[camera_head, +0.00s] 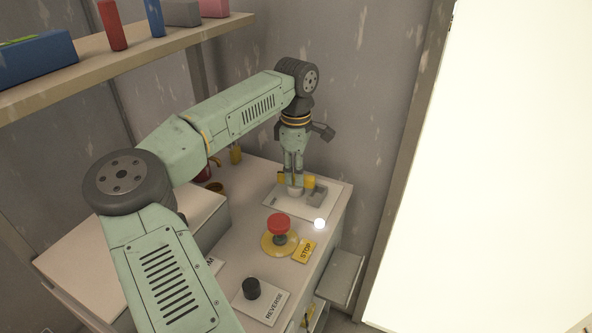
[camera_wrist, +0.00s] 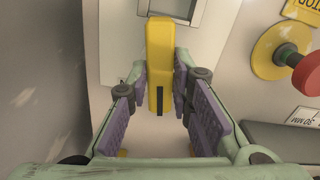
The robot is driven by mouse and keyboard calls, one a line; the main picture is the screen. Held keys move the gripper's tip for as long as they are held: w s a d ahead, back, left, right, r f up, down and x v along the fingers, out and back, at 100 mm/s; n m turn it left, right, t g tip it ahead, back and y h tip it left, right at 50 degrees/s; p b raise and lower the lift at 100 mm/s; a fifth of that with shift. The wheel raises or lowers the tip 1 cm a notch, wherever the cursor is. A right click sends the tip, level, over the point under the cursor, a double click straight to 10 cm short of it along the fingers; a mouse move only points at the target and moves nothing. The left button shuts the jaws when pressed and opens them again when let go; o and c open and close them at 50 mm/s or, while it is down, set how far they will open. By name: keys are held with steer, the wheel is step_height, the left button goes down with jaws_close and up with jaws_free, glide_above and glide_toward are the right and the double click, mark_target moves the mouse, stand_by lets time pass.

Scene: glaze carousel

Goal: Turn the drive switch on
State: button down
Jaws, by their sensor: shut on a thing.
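The yellow switch handle (camera_wrist: 159,60) stands out from a pale plate in the wrist view, a long bar running up the picture with a dark slot near its lower end. My gripper (camera_wrist: 158,78) has its purple-padded fingers on both sides of this handle and is shut on it. In the head view my gripper (camera_head: 296,181) points down at the pale plate (camera_head: 275,205) at the back of the panel. Yellow parts of the handle (camera_head: 310,181) show by the fingertips. The fingers partly hide it, and no drive label is readable.
A red mushroom button (camera_head: 278,224) on a yellow base stands in front of the plate, beside a STOP label (camera_head: 304,252). A small white lamp (camera_head: 319,223) glows nearby. A black knob (camera_head: 251,288) labelled REVERSE is nearer. A shelf (camera_head: 120,60) with blocks runs along the upper left.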

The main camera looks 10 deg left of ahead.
steer(key=shift+m, duration=1.1)
steer(key=c, duration=1.4)
jaws_free()
steer(key=shift+c, duration=0.2)
steer(key=shift+r, duration=0.1)
step_height(320, 180, up, 12)
